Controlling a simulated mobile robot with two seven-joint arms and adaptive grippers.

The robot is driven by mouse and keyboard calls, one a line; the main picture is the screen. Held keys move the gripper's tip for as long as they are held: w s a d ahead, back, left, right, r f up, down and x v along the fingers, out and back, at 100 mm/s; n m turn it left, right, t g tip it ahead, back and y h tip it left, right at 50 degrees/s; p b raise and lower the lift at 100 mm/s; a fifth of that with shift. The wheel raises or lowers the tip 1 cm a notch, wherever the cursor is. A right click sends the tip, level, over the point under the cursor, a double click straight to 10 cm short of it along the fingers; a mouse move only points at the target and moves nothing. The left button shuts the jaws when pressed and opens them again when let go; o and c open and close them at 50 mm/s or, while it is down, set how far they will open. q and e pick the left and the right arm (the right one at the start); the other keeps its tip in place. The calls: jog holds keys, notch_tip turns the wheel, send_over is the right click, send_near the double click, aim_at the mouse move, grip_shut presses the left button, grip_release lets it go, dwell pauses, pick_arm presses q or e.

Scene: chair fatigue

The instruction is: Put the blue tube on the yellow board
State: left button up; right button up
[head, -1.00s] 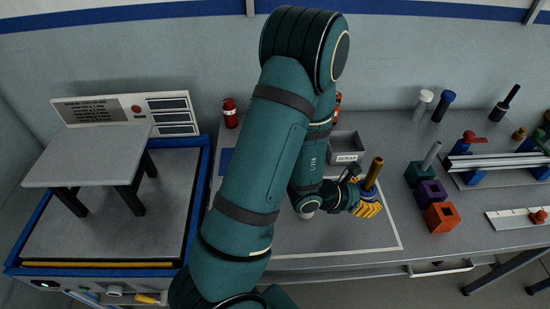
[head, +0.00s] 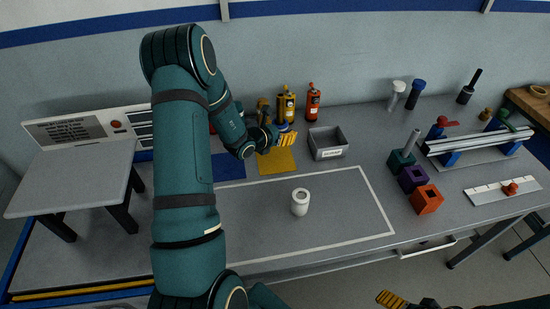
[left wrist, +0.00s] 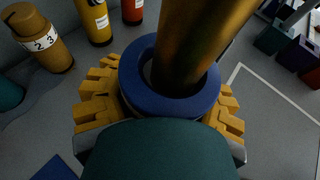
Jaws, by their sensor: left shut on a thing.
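My left gripper (head: 286,138) is shut on the blue tube, which shows as a thick blue ring (left wrist: 134,85) between the yellow fingers in the left wrist view. A brass rod (left wrist: 195,45) stands inside the ring. In the head view, the blue tube cannot be made out at the gripper.
A yellow bottle (head: 286,106) and a red bottle (head: 313,104) stand behind the gripper. A blue board (head: 228,167) lies to the left, a grey bin (head: 328,145) to the right.

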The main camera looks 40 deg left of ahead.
aim_at(279, 156)
pick_arm(q)
jog(key=shift+a+r, duration=0.15)
jog(key=shift+a, duration=0.55)
jog(key=shift+y, duration=0.3)
jog(key=f, duration=0.3)
jog(key=f+b, duration=0.1)
jog(key=f, duration=0.6)
jog(key=shift+a+f, duration=0.1)
jog(key=shift+a, duration=0.2)
jog(key=shift+b, duration=0.3)
jog(key=o, duration=0.8)
jog(key=shift+f, duration=0.1)
jog(key=shift+c, duration=0.2)
jog(key=o, duration=0.6)
